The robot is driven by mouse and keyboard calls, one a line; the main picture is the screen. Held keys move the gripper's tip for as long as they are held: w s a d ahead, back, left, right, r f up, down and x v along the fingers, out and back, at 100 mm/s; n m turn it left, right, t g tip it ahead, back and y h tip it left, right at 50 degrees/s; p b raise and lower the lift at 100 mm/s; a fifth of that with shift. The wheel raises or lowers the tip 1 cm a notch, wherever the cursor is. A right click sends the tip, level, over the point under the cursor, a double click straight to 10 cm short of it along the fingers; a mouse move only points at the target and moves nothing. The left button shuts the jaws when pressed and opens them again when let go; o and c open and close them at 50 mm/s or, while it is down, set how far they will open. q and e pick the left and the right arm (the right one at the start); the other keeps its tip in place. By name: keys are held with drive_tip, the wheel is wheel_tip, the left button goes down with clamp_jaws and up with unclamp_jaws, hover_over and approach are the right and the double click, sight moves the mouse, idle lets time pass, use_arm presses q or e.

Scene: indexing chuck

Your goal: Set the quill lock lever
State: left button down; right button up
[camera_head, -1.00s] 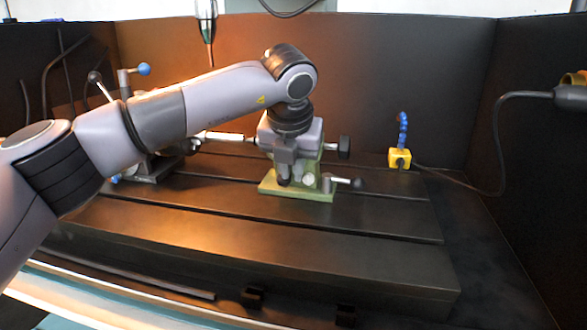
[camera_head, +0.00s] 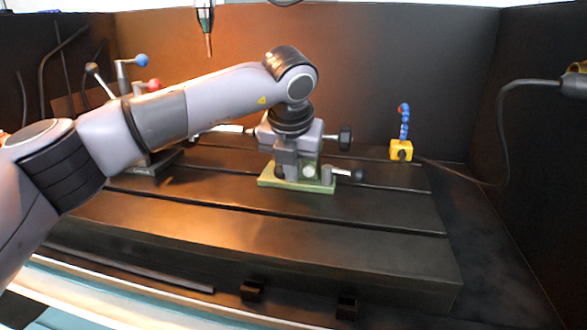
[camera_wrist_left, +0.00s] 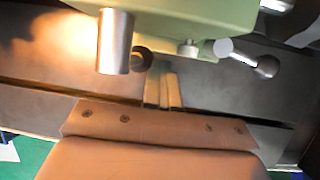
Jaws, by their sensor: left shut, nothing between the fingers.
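The grey device on a green base (camera_head: 268,181) stands on the slotted table. A short lever with a black knob (camera_head: 352,174) sticks out to the right, low on it; a black round knob (camera_head: 345,138) sits higher on that side. I cannot tell surely which part is the quill lock lever. My left gripper (camera_head: 281,171) points down at the device's near face, shut and empty. In the left wrist view its pale fingertips (camera_wrist_left: 163,90) lie together, below the green body (camera_wrist_left: 180,12); a silver lever with a dark knob (camera_wrist_left: 246,58) shows to their right. Contact is unclear. My right gripper is out of view.
A yellow block with a blue hose (camera_head: 401,151) stands at the right rear of the table. A post with blue and red knobs (camera_head: 125,76) stands at the left, partly behind my arm. A pointed tool (camera_head: 207,30) hangs above. The table front (camera_head: 330,245) is clear.

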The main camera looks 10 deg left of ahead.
use_arm(q)
drive_tip(key=shift+a+r, duration=0.15)
drive_tip(key=shift+r, duration=0.05)
idle(0.6)
